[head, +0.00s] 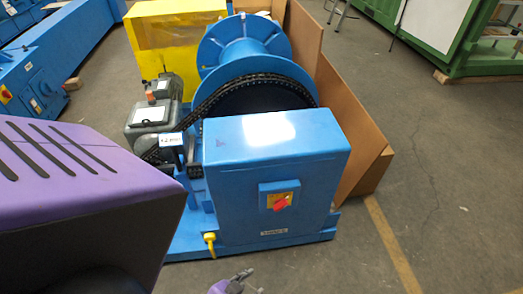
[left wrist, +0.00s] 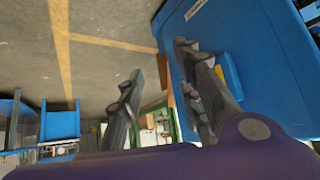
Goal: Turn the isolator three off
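The isolator (head: 281,203) is a red rotary handle on a yellow plate, set in a small blue housing on the front of a blue cabinet (head: 275,139). Its handle looks turned at a slant; I cannot read a number on it. My left gripper (head: 243,281) shows only partly at the bottom edge of the head view, below the cabinet and apart from the isolator. In the left wrist view its fingers (left wrist: 164,80) are spread with nothing between them. The cabinet (left wrist: 270,65) is behind the right-hand finger there, with a bit of yellow plate; the red handle is hidden. My right gripper is not in view.
A chain (head: 225,92) and blue drum (head: 243,45) stand behind the cabinet, with a grey motor (head: 150,110) and yellow box (head: 165,40). Brown boards (head: 350,120) stand at the right. The floor (head: 450,170) at the right is clear.

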